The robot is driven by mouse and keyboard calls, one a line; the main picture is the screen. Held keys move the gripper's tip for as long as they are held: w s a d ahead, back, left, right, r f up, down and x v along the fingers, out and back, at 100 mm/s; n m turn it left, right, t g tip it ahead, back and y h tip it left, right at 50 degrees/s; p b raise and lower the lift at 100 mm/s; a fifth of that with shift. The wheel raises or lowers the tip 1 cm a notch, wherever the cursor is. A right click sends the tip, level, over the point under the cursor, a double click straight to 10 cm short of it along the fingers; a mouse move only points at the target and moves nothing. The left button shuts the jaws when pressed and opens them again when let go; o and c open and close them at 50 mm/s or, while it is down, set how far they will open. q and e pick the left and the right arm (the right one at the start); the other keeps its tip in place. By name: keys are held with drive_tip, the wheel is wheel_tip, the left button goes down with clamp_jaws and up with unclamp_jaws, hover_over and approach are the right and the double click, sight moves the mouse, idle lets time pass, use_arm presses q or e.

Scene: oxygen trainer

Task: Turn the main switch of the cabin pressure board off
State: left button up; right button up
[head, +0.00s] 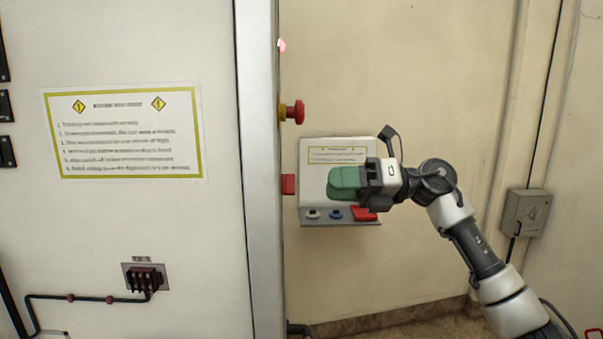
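A white board (312,178) is mounted on the wall beyond the cabinet's edge, with a yellow-framed label at its top. I take it for the cabin pressure board, but its text is too small to read. The pads appear close together; any gap or contact is unclear. My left gripper is out of view.
A large pale cabinet (130,235) fills the left, with a warning sign (124,134) on it. On its edge side are a red mushroom button (295,112) and a red block (288,184). A small grey box (525,212) hangs on the right wall.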

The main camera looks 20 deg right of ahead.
sight(288, 185)
drive_tip(key=p+x, duration=0.2)
drive_tip(key=x, duration=0.4)
drive_tip(key=shift+a, duration=0.4)
drive_tip(key=shift+s, duration=0.1)
drive_tip(key=shift+c, duration=0.2)
clamp_jaws()
